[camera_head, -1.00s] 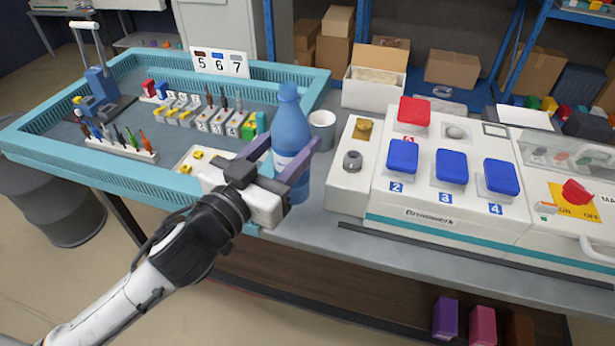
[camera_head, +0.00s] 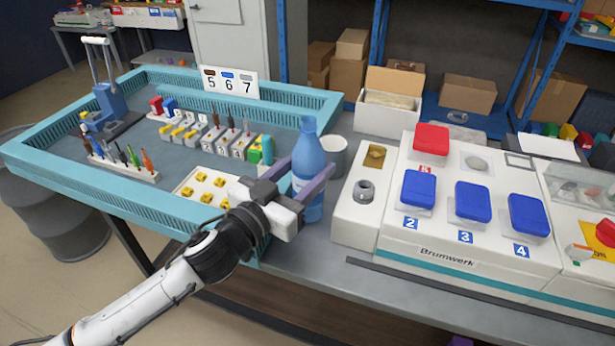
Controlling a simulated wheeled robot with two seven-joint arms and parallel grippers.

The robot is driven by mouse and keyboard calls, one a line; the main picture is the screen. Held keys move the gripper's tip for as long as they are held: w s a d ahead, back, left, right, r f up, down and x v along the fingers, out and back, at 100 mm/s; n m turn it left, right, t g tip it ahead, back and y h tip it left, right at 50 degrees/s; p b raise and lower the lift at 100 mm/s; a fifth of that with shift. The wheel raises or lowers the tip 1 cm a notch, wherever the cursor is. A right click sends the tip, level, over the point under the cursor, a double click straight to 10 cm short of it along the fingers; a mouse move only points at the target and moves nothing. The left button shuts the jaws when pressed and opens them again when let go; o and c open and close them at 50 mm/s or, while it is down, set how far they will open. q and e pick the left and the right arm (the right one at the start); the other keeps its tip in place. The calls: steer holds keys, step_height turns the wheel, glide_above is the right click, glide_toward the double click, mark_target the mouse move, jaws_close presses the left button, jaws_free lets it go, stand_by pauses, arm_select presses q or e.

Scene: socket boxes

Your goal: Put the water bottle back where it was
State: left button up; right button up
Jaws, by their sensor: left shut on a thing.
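The blue water bottle (camera_head: 309,160) stands upright on or just above the grey table, between the teal-rimmed tray and the white machine. My left gripper (camera_head: 304,186) is shut on the bottle's lower middle, with a purple finger on each side of it. The bottle's base is low by the table surface; I cannot tell whether it touches. My right gripper is not in view.
A white cup (camera_head: 333,156) stands close behind the bottle. The teal tray (camera_head: 82,185) with socket boxes and tools is at the left. The white machine (camera_head: 440,257) with blue and red covers is at the right. A narrow bare table strip (camera_head: 315,258) lies in front.

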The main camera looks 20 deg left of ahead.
arm_select(q)
steer(key=shift+f, duration=0.75)
steer(key=shift+f, duration=0.15)
steer(key=o, duration=1.3)
